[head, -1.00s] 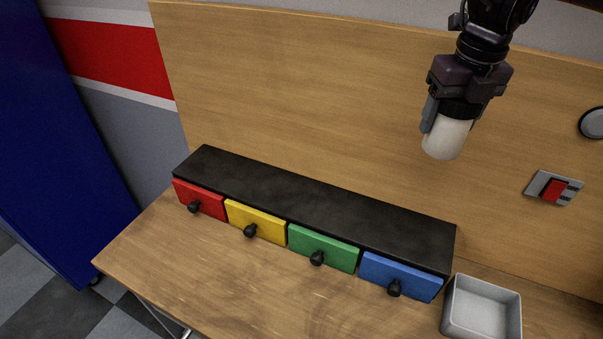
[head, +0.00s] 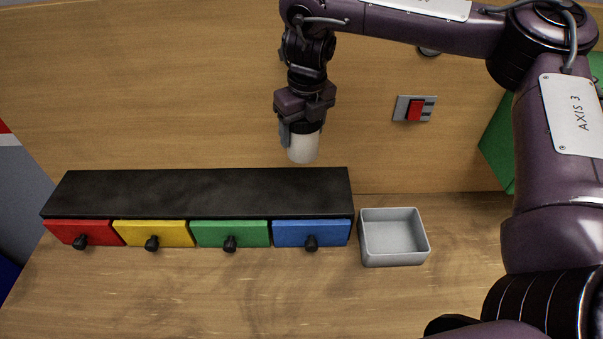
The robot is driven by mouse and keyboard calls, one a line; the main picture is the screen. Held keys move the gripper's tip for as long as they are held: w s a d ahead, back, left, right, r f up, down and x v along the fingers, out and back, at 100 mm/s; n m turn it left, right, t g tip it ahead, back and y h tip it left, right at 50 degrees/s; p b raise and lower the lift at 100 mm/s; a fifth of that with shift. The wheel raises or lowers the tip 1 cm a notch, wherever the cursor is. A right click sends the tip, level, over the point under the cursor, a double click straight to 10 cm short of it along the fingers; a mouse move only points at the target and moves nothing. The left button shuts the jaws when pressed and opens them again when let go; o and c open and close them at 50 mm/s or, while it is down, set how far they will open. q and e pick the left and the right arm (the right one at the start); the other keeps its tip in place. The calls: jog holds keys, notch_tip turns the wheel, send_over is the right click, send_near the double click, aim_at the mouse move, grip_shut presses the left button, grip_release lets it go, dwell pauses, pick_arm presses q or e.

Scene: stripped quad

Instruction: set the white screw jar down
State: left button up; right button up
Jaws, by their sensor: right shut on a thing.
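The white screw jar (head: 303,147) is a short white cylinder with a black top. My right gripper (head: 301,130) points down and is shut on its upper part, holding it upright. In the head view the jar shows just above the back edge of the black drawer unit, near its right end. Whether it is directly over the unit or in front of the wooden back panel is hard to tell, but it looks clear of both. My left gripper is not in view.
The black drawer unit (head: 205,192) has red, yellow, green and blue drawers, all shut, with black knobs. A grey open tray (head: 364,240) stands right of it and looks empty. A red switch (head: 415,109) is on the back panel. The table's front is clear.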

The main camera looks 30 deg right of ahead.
notch_tip(320, 180, down, 12)
jog(key=shift+s+a+f+b, duration=0.1)
jog(key=shift+b, duration=0.65)
jog(key=shift+f, duration=0.45)
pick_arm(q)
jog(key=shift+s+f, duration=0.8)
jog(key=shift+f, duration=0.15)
pick_arm(e)
jog(key=o, duration=1.1)
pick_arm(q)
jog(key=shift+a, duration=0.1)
pick_arm(e)
jog(key=shift+r, duration=0.55)
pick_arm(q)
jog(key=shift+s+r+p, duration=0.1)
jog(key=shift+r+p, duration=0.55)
pick_arm(e)
jog(key=r, duration=0.3)
jog(key=s+r, duration=0.1)
jog(key=r, duration=0.7)
jog(key=shift+s, duration=0.2)
